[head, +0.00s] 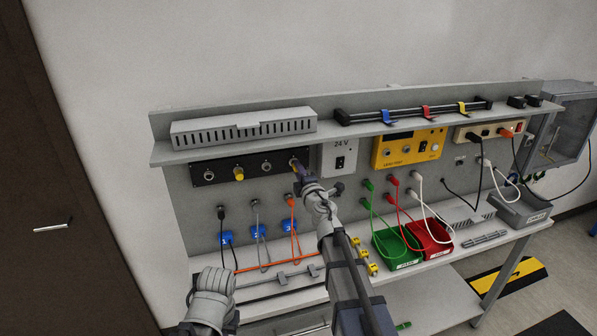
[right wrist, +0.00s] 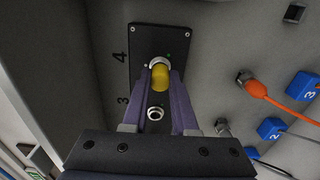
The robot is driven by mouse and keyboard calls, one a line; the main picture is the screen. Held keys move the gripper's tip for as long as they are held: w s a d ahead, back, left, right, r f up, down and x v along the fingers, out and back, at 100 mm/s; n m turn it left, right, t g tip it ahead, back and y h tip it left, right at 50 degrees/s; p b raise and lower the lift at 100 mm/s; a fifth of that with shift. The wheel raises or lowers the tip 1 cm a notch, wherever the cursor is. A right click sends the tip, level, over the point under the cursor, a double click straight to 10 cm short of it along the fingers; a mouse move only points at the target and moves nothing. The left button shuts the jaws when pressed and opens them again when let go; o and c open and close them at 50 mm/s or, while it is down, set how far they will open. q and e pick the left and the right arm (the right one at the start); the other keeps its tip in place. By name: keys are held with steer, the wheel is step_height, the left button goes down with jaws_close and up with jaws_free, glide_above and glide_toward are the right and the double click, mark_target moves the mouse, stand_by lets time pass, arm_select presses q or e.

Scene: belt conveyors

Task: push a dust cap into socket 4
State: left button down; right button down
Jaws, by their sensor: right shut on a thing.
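The black socket panel (head: 222,171) is on the bench's upright back wall. My right gripper (head: 298,166) is at its right end. In the right wrist view the gripper (right wrist: 161,76) is shut on a yellow dust cap (right wrist: 160,78). The cap lines up with socket 4 (right wrist: 157,61) and overlaps its metal ring; I cannot tell how deep it sits. Socket 3 (right wrist: 155,113) is open and empty. Another yellow cap (head: 239,174) is on the panel's second socket from the left. Part of my left arm shows at the lower left; its gripper is not visible.
A vented grey box (head: 244,128) is on the shelf above the panel. Orange, grey and black cables with blue tags (head: 258,231) hang below it. More yellow caps (head: 362,254) lie on the bench near my right arm, beside the green bin (head: 398,262) and red bin (head: 436,249).

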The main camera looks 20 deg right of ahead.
steer(key=shift+w, duration=0.4)
steer(key=c, duration=0.6)
jaws_free()
steer(key=shift+s, duration=0.15)
